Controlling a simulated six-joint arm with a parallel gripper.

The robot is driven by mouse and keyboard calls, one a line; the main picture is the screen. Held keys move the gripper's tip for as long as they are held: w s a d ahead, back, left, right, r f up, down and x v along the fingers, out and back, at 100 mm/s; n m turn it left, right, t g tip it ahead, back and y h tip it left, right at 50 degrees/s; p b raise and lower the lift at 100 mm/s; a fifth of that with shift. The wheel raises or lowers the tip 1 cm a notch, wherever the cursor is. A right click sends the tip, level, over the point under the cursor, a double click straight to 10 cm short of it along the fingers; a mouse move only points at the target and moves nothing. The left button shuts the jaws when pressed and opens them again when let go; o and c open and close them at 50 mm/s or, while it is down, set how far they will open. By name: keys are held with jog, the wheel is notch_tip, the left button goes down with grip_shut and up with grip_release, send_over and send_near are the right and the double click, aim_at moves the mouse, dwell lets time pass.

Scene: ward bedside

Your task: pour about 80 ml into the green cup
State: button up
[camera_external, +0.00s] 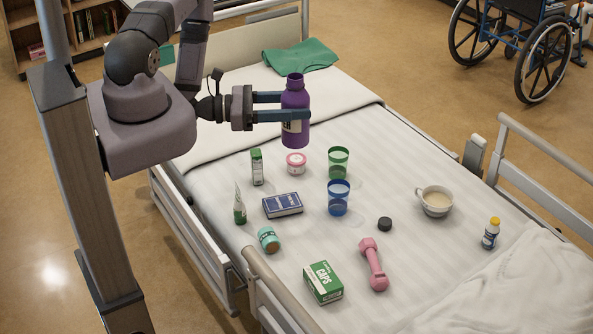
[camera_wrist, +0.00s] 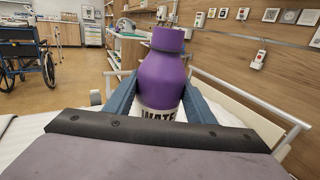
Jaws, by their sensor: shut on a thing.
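My gripper (camera_external: 281,106) is shut on a purple bottle (camera_external: 295,97) with a white label, held upright above the bed. The bottle also shows between the two fingers in the wrist view (camera_wrist: 163,75), where the label is partly hidden. The green cup (camera_external: 338,160) is a see-through tumbler standing upright on the bed, below and to the right of the bottle. Its contents cannot be made out. A see-through blue cup (camera_external: 338,197) stands just in front of it.
On the bed are a pink-lidded jar (camera_external: 296,163), a small carton (camera_external: 257,166), a blue box (camera_external: 283,205), a filled white cup (camera_external: 435,201), a black cap (camera_external: 385,223), a pink dumbbell (camera_external: 373,264) and a green box (camera_external: 323,282). A rail (camera_external: 545,150) edges the right side.

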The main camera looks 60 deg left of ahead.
jog(key=shift+a+r+p, duration=0.1)
jog(key=shift+r+p, duration=0.25)
jog(key=shift+r, duration=0.4)
jog(key=w+a+f+b, duration=0.5)
jog(key=f+b, duration=0.6)
jog(key=w+a+f+y+b, duration=0.1)
jog(key=w+a+f+b, duration=0.4)
jog(key=f+b, duration=0.55)
jog(key=w+a+f+b, duration=0.5)
jog(key=f+b, duration=0.5)
jog(key=b, duration=0.2)
jog(key=w+a+f+n+y+b, duration=0.2)
jog(key=a+b, duration=0.4)
jog(key=b, duration=0.7)
jog(key=w+a+f+n+t+y+b, duration=0.1)
jog(key=w+a+y+b, duration=0.4)
jog(key=b, duration=0.8)
jog(key=w+a+f+n+y+b, duration=0.3)
jog(key=a+b, duration=0.5)
jog(key=b, duration=0.5)
jog(key=w+n+y, duration=0.1)
jog(key=w+n, duration=0.1)
jog(key=shift+w+t, duration=0.35)
jog(key=shift+t, duration=0.05)
